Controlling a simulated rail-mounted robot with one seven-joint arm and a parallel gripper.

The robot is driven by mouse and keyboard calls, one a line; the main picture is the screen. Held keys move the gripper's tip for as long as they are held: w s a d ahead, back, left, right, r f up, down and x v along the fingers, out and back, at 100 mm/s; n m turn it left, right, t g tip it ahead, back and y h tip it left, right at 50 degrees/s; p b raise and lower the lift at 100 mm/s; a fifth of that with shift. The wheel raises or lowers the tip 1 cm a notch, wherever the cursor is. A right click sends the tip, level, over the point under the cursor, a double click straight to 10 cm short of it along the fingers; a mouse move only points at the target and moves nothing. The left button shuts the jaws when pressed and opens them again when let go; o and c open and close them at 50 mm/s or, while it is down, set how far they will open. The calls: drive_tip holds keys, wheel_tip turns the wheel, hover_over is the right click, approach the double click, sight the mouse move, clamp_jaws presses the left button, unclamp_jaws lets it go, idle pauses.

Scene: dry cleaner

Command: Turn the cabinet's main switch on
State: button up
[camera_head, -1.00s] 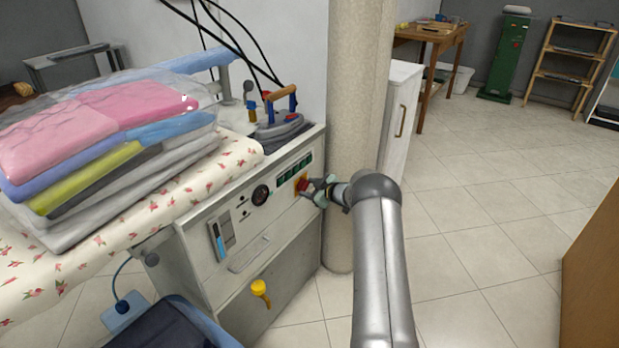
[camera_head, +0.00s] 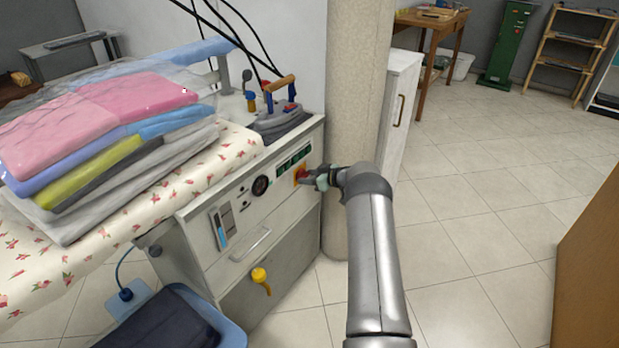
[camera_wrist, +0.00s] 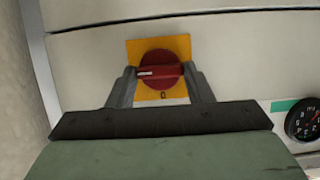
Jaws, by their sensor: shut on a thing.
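The cabinet (camera_head: 222,270) is the grey-white ironing unit left of the pillar. Its main switch is a red rotary knob (camera_wrist: 160,72) on a yellow plate (camera_wrist: 137,48). In the wrist view the knob's white mark lies about level, on its left half, and a "0" shows on the plate below it. My gripper (camera_head: 310,178) is at the switch, with one finger on each side of the knob, shut on it. In the head view the fingers partly hide the knob, and its angle cannot be read there.
A round gauge (camera_head: 261,187) and green displays (camera_head: 294,160) sit beside the switch. An iron (camera_head: 279,119) stands on top, near folded bagged clothes (camera_head: 100,120). A yellow handle (camera_head: 260,278) juts out low. A pillar (camera_head: 352,110) stands close behind my arm.

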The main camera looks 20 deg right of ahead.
drive_tip(key=o, duration=1)
drive_tip(key=p+v, duration=0.1)
drive_tip(key=v, duration=1.6)
drive_tip(key=shift+s+d, duration=0.15)
drive_tip(key=shift+s, duration=0.15)
